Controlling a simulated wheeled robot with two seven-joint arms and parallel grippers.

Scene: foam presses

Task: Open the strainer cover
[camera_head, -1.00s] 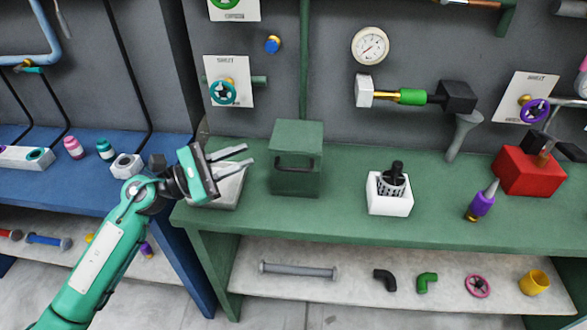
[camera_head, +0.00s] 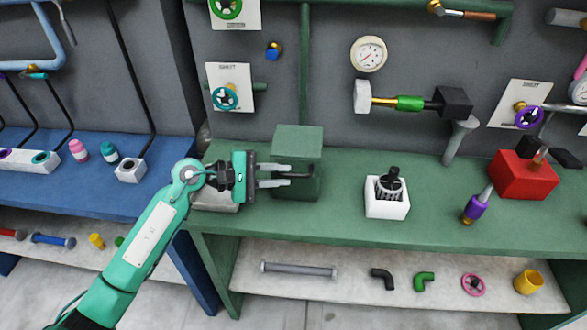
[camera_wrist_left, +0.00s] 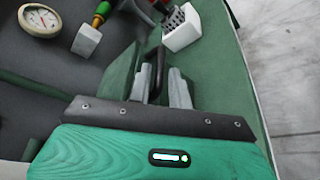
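A green box with a dark bar handle on its front, which I take for the strainer cover (camera_head: 297,142), stands on the green bench. It also shows in the left wrist view (camera_wrist_left: 120,78). My left gripper (camera_head: 289,175) is at the front of the box, its two pale fingers pointing right at the handle. In the left wrist view the fingers (camera_wrist_left: 161,72) are apart, and the dark handle (camera_wrist_left: 155,60) shows between them. I cannot tell whether they touch it. My right gripper is not in view.
A white box (camera_head: 386,207) with a dark basket stands to the right on the bench. A pale block (camera_head: 222,204) is partly hidden under my left gripper. The bench between the green and white boxes is clear.

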